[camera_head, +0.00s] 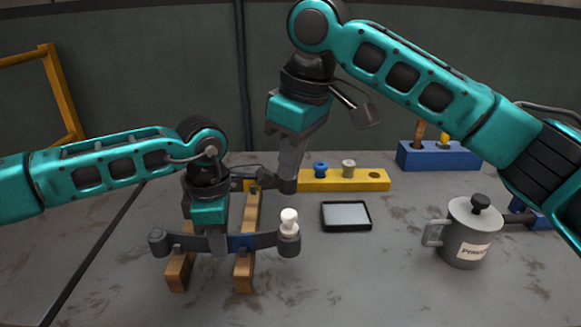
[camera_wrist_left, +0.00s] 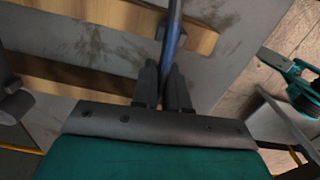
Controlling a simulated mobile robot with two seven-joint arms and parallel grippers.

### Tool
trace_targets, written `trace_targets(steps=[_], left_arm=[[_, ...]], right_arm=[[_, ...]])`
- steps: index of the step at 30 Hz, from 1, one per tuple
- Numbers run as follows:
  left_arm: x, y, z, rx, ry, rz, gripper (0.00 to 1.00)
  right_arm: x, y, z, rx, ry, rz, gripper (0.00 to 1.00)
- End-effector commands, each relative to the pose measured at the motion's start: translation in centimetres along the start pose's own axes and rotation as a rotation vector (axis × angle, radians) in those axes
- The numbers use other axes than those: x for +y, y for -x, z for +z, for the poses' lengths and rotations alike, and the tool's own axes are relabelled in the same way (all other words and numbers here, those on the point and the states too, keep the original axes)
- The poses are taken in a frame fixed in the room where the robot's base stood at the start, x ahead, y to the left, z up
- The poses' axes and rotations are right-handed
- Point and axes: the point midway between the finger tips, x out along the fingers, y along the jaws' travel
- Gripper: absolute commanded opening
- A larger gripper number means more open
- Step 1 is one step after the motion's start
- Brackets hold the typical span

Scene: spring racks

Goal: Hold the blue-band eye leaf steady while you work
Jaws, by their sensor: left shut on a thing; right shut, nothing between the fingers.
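The blue-band eye leaf is a dark, slightly curved bar (camera_head: 264,240) with an eye at each end and a blue band (camera_head: 243,242). It lies across two wooden rails (camera_head: 243,272). A white bushing (camera_head: 289,220) stands upright in or on its right eye; how deep it sits I cannot tell. My left gripper (camera_head: 222,248) is shut on the leaf between the rails, left of the band. In the left wrist view the fingertips (camera_wrist_left: 164,85) close at the leaf (camera_wrist_left: 172,38). My right gripper (camera_head: 289,180) is shut and empty, behind and above the right eye.
Behind lies another leaf with a yellow band (camera_head: 238,185), partly hidden. A yellow block (camera_head: 310,184) holds a blue bushing (camera_head: 320,168) and a pale one (camera_head: 348,168). A black-rimmed tray (camera_head: 346,216), a grey can (camera_head: 463,240) and a blue tool block (camera_head: 460,158) stand right.

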Motion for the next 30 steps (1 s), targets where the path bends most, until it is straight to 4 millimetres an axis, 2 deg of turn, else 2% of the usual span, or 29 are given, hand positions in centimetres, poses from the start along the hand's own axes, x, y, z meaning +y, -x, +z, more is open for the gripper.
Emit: trace_targets(steps=[11, 12, 21, 30], left_arm=[[0.18, 0.13, -0.13, 0.000, 0.009, 0.004, 0.00], [0.18, 0.13, -0.13, 0.000, 0.009, 0.004, 0.14], [0.07, 0.05, -0.05, 0.000, 0.003, 0.002, 0.43], [0.05, 0.39, -0.01, 0.000, 0.001, 0.002, 0.43]], right_arm=[[0.01, 0.02, -0.01, 0.001, 0.000, 0.000, 0.00], [0.01, 0.01, -0.01, 0.000, 0.000, 0.000, 0.00], [0.02, -0.01, 0.00, 0.000, 0.000, 0.000, 0.00], [0.02, -0.01, 0.00, 0.001, -0.001, 0.000, 0.00]])
